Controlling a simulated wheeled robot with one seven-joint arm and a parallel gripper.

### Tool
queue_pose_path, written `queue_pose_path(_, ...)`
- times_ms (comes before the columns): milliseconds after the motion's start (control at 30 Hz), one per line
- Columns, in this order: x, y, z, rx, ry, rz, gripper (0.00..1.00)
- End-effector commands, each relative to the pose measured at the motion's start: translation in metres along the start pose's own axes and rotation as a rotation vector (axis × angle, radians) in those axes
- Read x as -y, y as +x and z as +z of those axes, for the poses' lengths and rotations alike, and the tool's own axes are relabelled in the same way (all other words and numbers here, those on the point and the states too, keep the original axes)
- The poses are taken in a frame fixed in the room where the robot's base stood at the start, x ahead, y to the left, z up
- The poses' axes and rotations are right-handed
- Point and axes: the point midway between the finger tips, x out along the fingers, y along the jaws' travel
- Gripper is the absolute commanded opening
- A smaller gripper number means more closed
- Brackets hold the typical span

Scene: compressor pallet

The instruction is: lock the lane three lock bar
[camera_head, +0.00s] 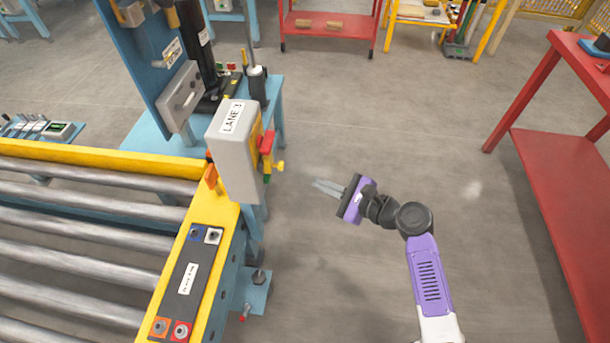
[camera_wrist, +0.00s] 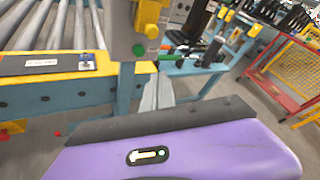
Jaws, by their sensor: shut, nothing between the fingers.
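The lane three box (camera_head: 236,150) is a grey case with a "LANE 3" label, standing at the end corner of the yellow conveyor frame. On its right side is a yellow plate with a red lock bar (camera_head: 267,143) and a small yellow knob (camera_head: 280,166). In the wrist view the box's lower part (camera_wrist: 122,30) is at the top, with a yellow part (camera_wrist: 150,15) and a green button (camera_wrist: 138,49). My gripper (camera_head: 315,186) is shut and empty, to the right of the box and apart from it, fingers pointing left. Its fingers also show in the wrist view (camera_wrist: 157,92).
The roller conveyor (camera_head: 90,210) fills the left, with a button panel (camera_head: 188,280) on its yellow rail. A blue press stand (camera_head: 150,70) is behind the box. A red table (camera_head: 560,190) stands at the right. The floor between is clear.

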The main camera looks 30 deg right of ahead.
Motion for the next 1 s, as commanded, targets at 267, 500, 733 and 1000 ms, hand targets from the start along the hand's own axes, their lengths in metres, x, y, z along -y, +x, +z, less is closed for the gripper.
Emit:
queue_pose_path(267,0.000,0.047,0.001,0.002,-0.002,0.002,0.00)
queue_pose_path(500,0.000,0.088,0.000,0.001,-0.001,0.001,0.00)
queue_pose_path(733,0.001,0.086,0.024,-0.001,-0.003,0.000,0.00)
queue_pose_path(1000,0.000,0.081,0.038,-0.002,-0.002,-0.001,0.00)
